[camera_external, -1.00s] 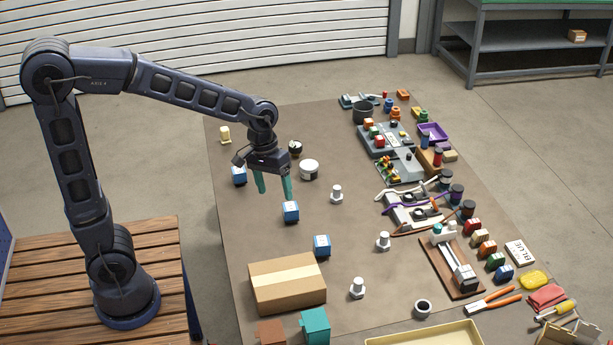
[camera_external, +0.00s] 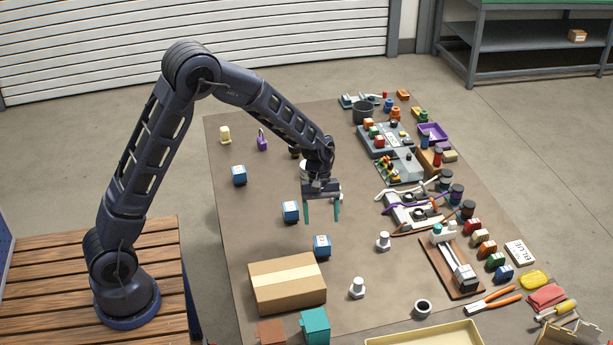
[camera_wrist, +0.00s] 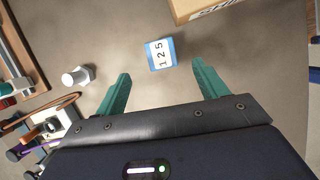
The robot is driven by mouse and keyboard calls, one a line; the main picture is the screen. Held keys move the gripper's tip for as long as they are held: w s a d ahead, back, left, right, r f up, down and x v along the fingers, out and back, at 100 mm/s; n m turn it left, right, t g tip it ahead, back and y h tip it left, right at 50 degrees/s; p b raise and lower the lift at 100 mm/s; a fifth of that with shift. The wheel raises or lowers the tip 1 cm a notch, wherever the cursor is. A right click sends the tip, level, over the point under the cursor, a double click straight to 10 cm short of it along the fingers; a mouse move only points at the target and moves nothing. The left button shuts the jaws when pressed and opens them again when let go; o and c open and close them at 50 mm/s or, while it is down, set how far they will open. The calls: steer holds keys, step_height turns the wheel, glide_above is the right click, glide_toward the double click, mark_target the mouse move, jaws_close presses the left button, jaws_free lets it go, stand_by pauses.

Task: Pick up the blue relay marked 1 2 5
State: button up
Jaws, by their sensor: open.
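The blue relay marked 1 2 5 (camera_wrist: 161,53) lies on the brown mat with its white label facing up. It shows in the wrist view at the top middle, just beyond the fingertips and between their lines. In the external view it is the blue relay (camera_external: 322,246) just behind the cardboard box. My gripper (camera_external: 322,213) hangs above the mat with its teal fingers pointing down, open and empty. The fingers also show in the wrist view (camera_wrist: 161,71), one on each side, apart from the relay.
Two other blue relays stand farther back, one left of my gripper (camera_external: 291,212) and one near the mat's left edge (camera_external: 239,176). The cardboard box (camera_external: 287,284) is close in front of the relay. A grey bolt-like part (camera_external: 383,241) stands to the right.

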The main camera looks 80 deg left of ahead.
mark_target(322, 240)
steer(key=x, duration=1.1)
steer(key=shift+a+f, duration=0.2)
steer(key=shift+f, duration=0.15)
steer(key=c, duration=1.1)
